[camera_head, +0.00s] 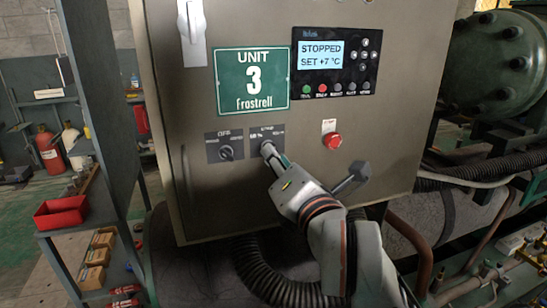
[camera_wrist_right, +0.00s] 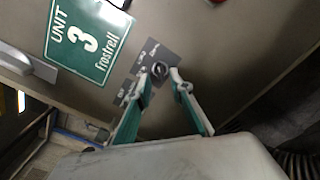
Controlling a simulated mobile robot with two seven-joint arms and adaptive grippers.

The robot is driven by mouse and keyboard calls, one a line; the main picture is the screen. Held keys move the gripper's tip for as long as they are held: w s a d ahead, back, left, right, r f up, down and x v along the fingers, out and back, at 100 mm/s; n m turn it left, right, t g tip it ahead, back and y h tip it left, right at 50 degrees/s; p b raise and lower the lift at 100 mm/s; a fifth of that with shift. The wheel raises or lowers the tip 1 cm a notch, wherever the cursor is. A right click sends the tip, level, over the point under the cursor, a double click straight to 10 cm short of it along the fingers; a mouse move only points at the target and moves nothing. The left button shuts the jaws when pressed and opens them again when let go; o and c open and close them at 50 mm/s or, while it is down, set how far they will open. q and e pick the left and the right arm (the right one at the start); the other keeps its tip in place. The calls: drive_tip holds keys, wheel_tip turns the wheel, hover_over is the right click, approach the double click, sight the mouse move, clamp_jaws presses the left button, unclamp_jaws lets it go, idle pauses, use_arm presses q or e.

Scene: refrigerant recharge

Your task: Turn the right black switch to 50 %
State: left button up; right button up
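The right black switch (camera_wrist_right: 160,69) is a round black knob on a dark grey label plate on the cabinet front. In the head view its plate (camera_head: 283,137) is partly covered by my right gripper (camera_head: 271,152). In the right wrist view my right gripper (camera_wrist_right: 161,78) is open, with one fingertip on either side of the knob and gaps showing between. I cannot tell how deep the tips reach or read the knob's setting. The left black switch (camera_head: 227,152) is on its own plate to the left. My left gripper is not in view.
The grey cabinet (camera_head: 200,205) carries a green UNIT 3 sign (camera_head: 252,79), a display panel (camera_head: 321,56) reading STOPPED, SET +7 °C, and a red button (camera_head: 332,140) right of the switches. A dark handle (camera_head: 352,178) sticks out below the button. A shelf with a red bin (camera_head: 61,213) stands left.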

drive_tip(key=shift+x, duration=1.05)
drive_tip(key=shift+w, duration=0.1)
clamp_jaws()
drive_tip(key=n+p, duration=0.3)
drive_tip(key=n, duration=0.1)
drive_tip(key=shift+d, duration=0.1)
drive_tip(key=shift+n, duration=0.3)
